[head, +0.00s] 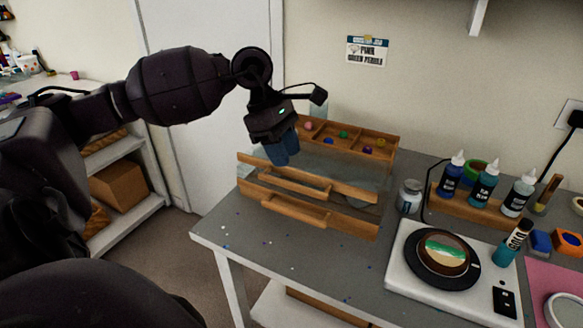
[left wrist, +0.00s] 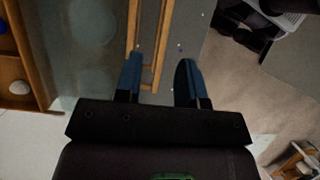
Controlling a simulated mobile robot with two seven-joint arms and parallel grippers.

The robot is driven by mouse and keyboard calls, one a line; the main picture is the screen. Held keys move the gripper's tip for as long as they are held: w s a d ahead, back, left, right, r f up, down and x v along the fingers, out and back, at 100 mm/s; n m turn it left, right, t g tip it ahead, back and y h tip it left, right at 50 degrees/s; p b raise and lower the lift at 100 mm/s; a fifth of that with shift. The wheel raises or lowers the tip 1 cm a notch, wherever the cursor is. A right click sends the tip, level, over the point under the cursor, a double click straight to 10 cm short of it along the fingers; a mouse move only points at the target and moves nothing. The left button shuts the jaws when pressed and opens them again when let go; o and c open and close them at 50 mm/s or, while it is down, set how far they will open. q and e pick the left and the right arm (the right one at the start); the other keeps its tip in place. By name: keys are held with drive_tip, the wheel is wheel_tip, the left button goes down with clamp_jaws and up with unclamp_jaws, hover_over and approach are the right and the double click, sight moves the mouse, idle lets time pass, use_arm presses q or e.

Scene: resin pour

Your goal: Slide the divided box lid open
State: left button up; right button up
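The divided box (head: 394,146) stands on the grey table, with small coloured balls in its rear wooden compartments. A greyish, see-through lid panel (head: 325,163) lies in front of those compartments. Its wooden front rail (head: 345,190) carries a bar handle (head: 290,184). I cannot tell whether the panel also covers the compartments. My left gripper (head: 283,158) points down over the lid near the handle. In the left wrist view its two blue fingers (left wrist: 159,80) are apart, with the wooden handle bar (left wrist: 163,45) running between their lines. Contact is unclear. My right gripper is not in view.
A second wooden rail with a handle (head: 295,211) lies nearer the table's front edge. To the right are a small jar (head: 409,196), a bottle rack (head: 470,207) and a white scale (head: 405,270) bearing a round dish. The table front left of the scale is mostly clear.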

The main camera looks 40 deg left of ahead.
use_arm(q)
drive_tip(key=v, duration=0.4)
drive_tip(key=shift+a+r, duration=0.15)
drive_tip(key=shift+r, duration=0.1)
drive_tip(key=shift+f, duration=0.1)
idle(0.3)
